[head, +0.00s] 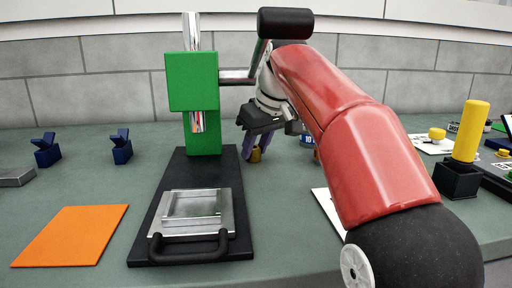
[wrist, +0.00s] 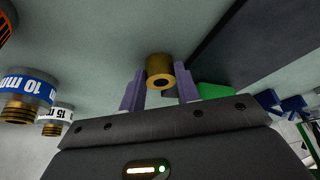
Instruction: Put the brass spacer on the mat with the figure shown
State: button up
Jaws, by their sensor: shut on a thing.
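The brass spacer (wrist: 160,72) is a short hollow cylinder between the two purple fingers of my gripper (wrist: 160,88) in the wrist view. My gripper is shut on it. In the head view my gripper (head: 258,148) hangs just right of the green press, with the spacer (head: 256,155) low between the fingers, near the table top. I cannot tell whether it touches the table. A white sheet or mat (head: 327,208) is mostly hidden behind my red arm, so no figure on it shows. Another white mat (head: 430,146) lies at the right with a yellow piece on it.
A green press (head: 192,82) on a black base with a metal plate (head: 197,213) stands left of my gripper. An orange mat (head: 72,235) lies front left. A yellow cylinder (head: 470,130) stands right. Labelled cylinders, blue "10 mm" (wrist: 27,92) and white "15 mm" (wrist: 55,118), are nearby.

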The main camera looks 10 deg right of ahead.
jog(key=o, duration=0.8)
jog(key=shift+f, duration=0.1)
jog(key=shift+o, duration=0.4)
